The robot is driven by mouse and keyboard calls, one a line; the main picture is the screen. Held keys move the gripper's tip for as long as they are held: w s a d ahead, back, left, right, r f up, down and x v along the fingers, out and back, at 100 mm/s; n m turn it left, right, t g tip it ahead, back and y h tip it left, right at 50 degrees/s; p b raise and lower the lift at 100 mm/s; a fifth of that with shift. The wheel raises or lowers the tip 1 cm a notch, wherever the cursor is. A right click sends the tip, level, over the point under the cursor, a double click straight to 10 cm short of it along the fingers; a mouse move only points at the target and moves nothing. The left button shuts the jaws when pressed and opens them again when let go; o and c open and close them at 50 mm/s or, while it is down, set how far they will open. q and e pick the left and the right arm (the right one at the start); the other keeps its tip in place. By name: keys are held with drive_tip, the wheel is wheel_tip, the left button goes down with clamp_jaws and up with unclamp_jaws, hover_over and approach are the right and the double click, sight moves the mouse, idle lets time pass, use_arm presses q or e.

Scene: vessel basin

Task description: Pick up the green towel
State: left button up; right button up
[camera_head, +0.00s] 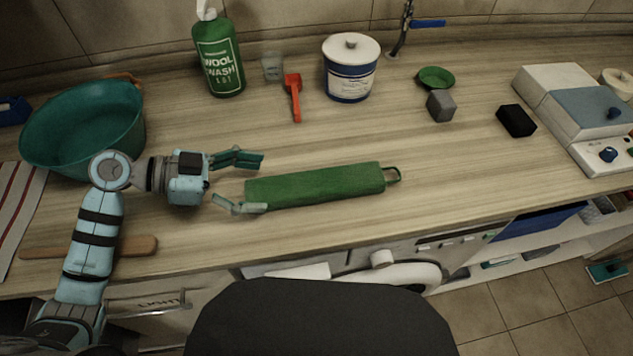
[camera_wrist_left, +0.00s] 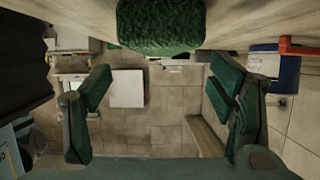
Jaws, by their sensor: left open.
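The green towel (camera_head: 318,185), rolled into a long bundle with a small loop at its right end, lies on the wooden counter in the head view. My left gripper (camera_head: 252,184) is open at the towel's left end, with one finger on the far side and one at the near edge. In the left wrist view the towel's end (camera_wrist_left: 161,26) shows at the top, beyond and between the open fingers (camera_wrist_left: 160,92). Nothing is held. I cannot tell whether a finger touches the towel. My right gripper is not in view.
A teal basin (camera_head: 83,128) stands at the left, near my arm. Behind are a green wool wash bottle (camera_head: 218,56), a red-handled tool (camera_head: 293,97), a white-lidded tub (camera_head: 350,68), a grey cube (camera_head: 441,105) and a black block (camera_head: 516,120).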

sight(283, 186)
use_arm(q)
drive_tip(key=x, duration=0.4)
drive_tip(key=shift+f, duration=0.2)
drive_tip(key=shift+w+d+f, duration=0.15)
drive_tip(key=shift+d+f, duration=0.1)
drive_tip(key=shift+d, duration=0.2)
drive_tip(key=c, duration=1.3)
